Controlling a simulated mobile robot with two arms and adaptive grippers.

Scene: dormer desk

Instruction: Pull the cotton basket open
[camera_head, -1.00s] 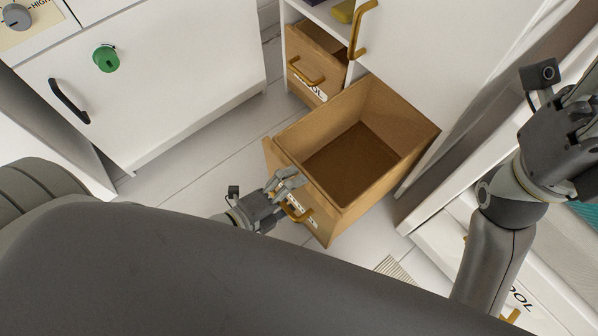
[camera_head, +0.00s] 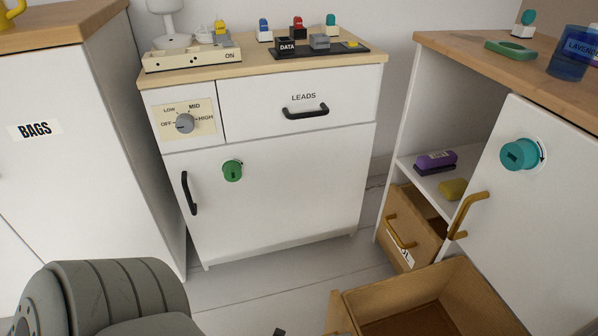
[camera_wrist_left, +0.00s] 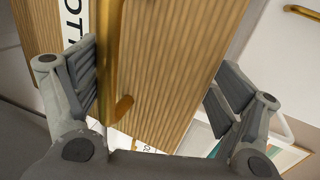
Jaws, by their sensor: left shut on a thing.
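The cotton basket (camera_head: 395,298) is a light brown wooden drawer at the bottom right of the head view. It stands pulled out and open, its inside bare where it shows; its front is cut off by the picture edge. In the left wrist view its ribbed wooden front (camera_wrist_left: 170,60) fills the middle, with part of a lettered label (camera_wrist_left: 72,20) and a brass handle (camera_wrist_left: 112,60). My right gripper is out of view.
A second basket (camera_head: 408,225) with a brass handle sits under a shelf (camera_head: 450,185) holding a purple and a yellow item. A white door (camera_head: 540,190) with a teal knob stands right of it. A white cabinet (camera_head: 280,200) stands behind; floor (camera_head: 250,290) is clear before it.

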